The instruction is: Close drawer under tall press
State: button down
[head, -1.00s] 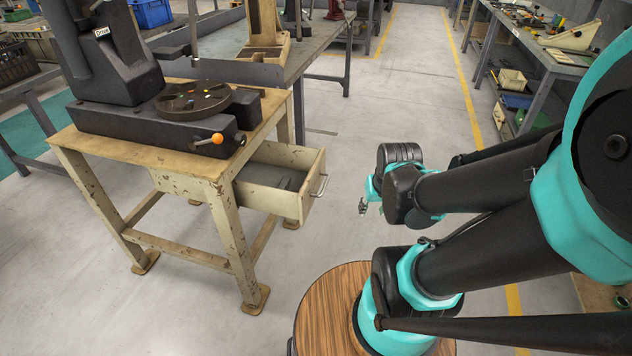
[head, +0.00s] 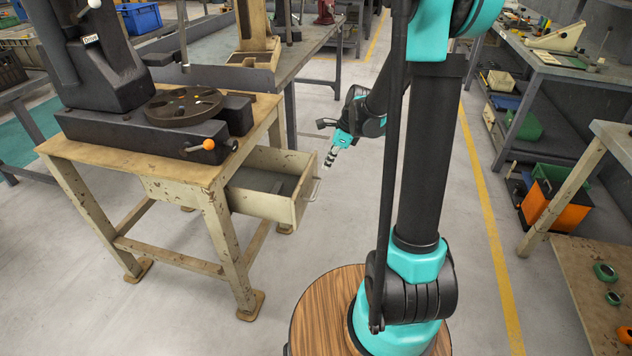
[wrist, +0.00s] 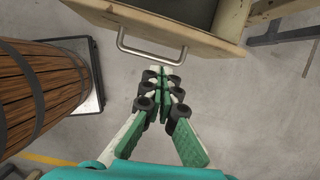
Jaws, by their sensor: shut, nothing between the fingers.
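The tall black press (head: 105,70) stands on a worn wooden-topped stand (head: 90,150). The cream drawer (head: 272,207) under it is pulled out to the right, and its inside is visible. Its metal handle (head: 314,190) is on the front face; the handle also shows in the wrist view (wrist: 150,58). My gripper (head: 329,164) is shut and empty, just right of the drawer front in the head view. In the wrist view its fingertips (wrist: 160,72) point toward the handle and lie close to it; I cannot tell whether they touch.
A long grey bench (head: 290,55) stands behind the press stand. Grey shelving (head: 545,75) and an orange bin (head: 552,205) are on the right. The floor between the drawer and the shelving is mostly clear apart from my base and arm.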

jog(key=w+a+f+m, duration=0.1)
jog(key=w+a+f, duration=0.1)
jog(key=f, duration=0.7)
jog(key=shift+a+f, duration=0.3)
jog(key=shift+a, duration=0.6)
jog(key=shift+w+a, duration=0.1)
jog(key=w+a, duration=0.2)
jog(key=a, duration=0.5)
jog(key=w+a, duration=0.3)
jog(key=a, duration=0.5)
jog(key=w+a, duration=0.3)
jog(key=a, duration=0.5)
jog(key=shift+w+a, duration=0.1)
jog(key=shift+w, duration=0.1)
jog(key=shift+a, duration=0.1)
jog(key=shift+r, duration=0.15)
